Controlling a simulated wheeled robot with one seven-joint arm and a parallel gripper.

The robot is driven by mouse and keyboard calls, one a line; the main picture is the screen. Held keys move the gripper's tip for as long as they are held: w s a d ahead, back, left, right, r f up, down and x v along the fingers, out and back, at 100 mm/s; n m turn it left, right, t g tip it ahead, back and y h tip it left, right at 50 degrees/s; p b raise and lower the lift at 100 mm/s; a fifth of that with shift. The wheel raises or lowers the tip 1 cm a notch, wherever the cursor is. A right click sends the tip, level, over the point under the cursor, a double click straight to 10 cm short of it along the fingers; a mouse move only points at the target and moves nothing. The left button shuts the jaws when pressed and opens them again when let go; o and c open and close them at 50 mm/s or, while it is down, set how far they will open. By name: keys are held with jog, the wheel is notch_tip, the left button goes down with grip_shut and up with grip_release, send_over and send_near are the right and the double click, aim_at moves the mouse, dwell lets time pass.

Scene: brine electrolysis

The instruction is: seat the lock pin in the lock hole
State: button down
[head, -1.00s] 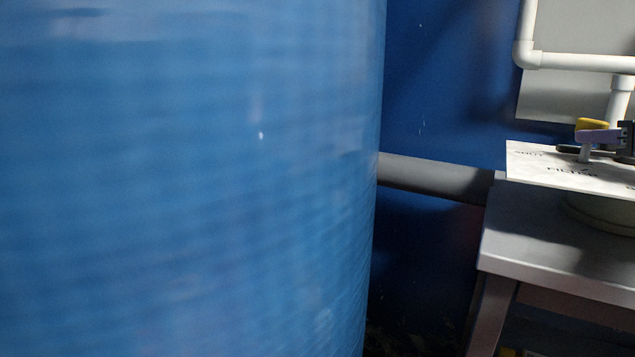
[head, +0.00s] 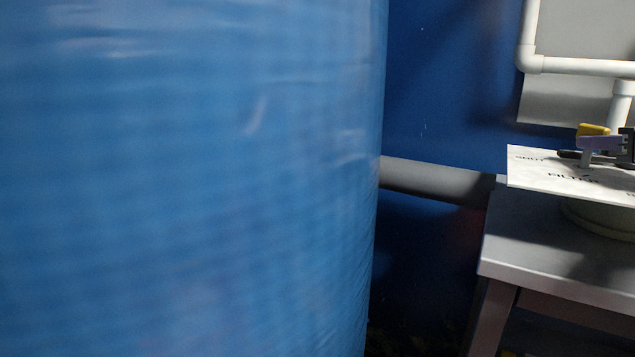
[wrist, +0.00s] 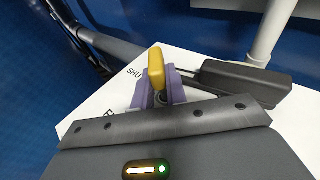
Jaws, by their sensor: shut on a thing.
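My gripper (head: 597,143) is at the far right of the head view, over a white lettered panel (head: 535,168). In the wrist view its purple fingertips (wrist: 162,95) are shut on a small yellow-topped piece (wrist: 156,68), which looks like the lock pin. The yellow top also shows in the head view (head: 593,129). A small dark round shape shows between the fingertips. A black bar with a thick block-like grip (wrist: 240,82) lies just right of the fingertips. The lock hole is not visible, and whether the pin's lower end is in it cannot be told.
A large blue tank (head: 190,180) fills the left of the head view. The panel stands above a grey table (head: 530,250). A grey pipe (head: 435,180) runs from the tank toward the table. White pipes (head: 580,67) rise behind the panel.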

dwell(0.3)
jog(key=c, duration=1.3)
grip_release()
jog(key=shift+c, duration=0.2)
